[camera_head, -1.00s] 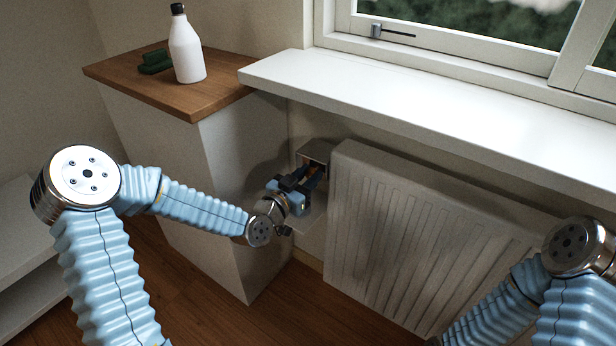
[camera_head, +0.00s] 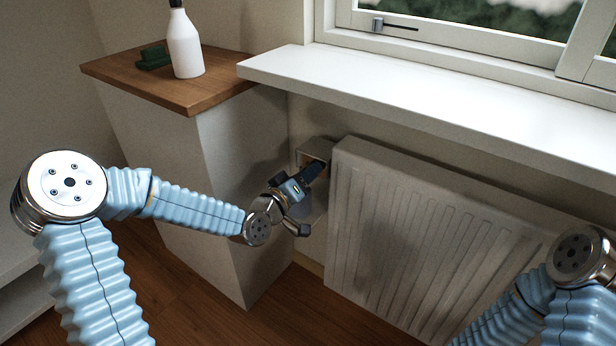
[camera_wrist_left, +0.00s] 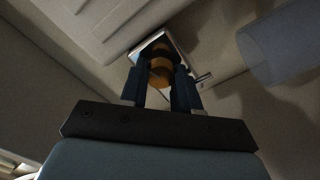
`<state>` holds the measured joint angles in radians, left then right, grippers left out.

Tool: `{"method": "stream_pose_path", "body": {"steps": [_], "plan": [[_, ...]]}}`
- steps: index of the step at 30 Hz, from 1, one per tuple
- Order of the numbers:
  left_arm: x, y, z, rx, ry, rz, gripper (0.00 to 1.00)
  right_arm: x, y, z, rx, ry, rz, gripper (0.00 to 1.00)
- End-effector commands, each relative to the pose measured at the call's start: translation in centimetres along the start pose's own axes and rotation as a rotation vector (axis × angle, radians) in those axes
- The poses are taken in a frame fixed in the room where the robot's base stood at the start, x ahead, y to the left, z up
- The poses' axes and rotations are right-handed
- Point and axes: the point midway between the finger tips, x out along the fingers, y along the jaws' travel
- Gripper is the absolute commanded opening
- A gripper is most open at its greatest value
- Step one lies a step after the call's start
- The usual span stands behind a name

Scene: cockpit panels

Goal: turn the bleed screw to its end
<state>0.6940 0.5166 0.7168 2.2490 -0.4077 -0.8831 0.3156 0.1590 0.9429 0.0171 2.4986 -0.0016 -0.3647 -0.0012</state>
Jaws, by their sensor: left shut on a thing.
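The bleed screw (camera_wrist_left: 160,72) shows in the left wrist view as a brass-coloured round part between my two dark fingers. It sits at a small pale box or plate (camera_wrist_left: 153,43) beside the radiator. My left gripper (camera_wrist_left: 163,86) is shut on the screw, one finger on each side. In the head view my left gripper (camera_head: 316,171) reaches into the small wall box (camera_head: 303,158) at the radiator's left end. The screw is hidden there by the gripper. My right arm shows at the lower right, but its gripper is out of view.
The white radiator (camera_head: 420,240) stands right of the gripper, under the window sill (camera_head: 420,100). A pale cabinet with a wooden top (camera_head: 190,98) stands to the left, bearing a white bottle (camera_head: 186,45) and a green object (camera_head: 153,57). A translucent cylinder (camera_wrist_left: 280,45) shows in the wrist view.

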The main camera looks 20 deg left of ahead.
Motion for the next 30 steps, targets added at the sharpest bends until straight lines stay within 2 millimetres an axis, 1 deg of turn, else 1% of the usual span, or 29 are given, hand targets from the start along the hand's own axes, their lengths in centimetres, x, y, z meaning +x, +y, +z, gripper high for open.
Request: {"method": "stream_pose_path", "body": {"steps": [8, 21, 30], "plan": [[-0.04, -0.19, 0.01, -0.261, 0.0, -0.003, 0.01, 0.16, 0.14, -0.05, 0.001, 0.001, 0.001, 0.69], [-0.05, -0.3, 0.04, -0.678, 0.0, -0.005, 0.01, -0.3, -0.2, 0.03, -0.001, -0.001, -0.001, 0.69], [-0.07, -0.39, 0.07, -0.91, 0.002, -0.005, 0.01, -0.74, -0.56, 0.13, -0.004, -0.004, -0.004, 0.69]]}}
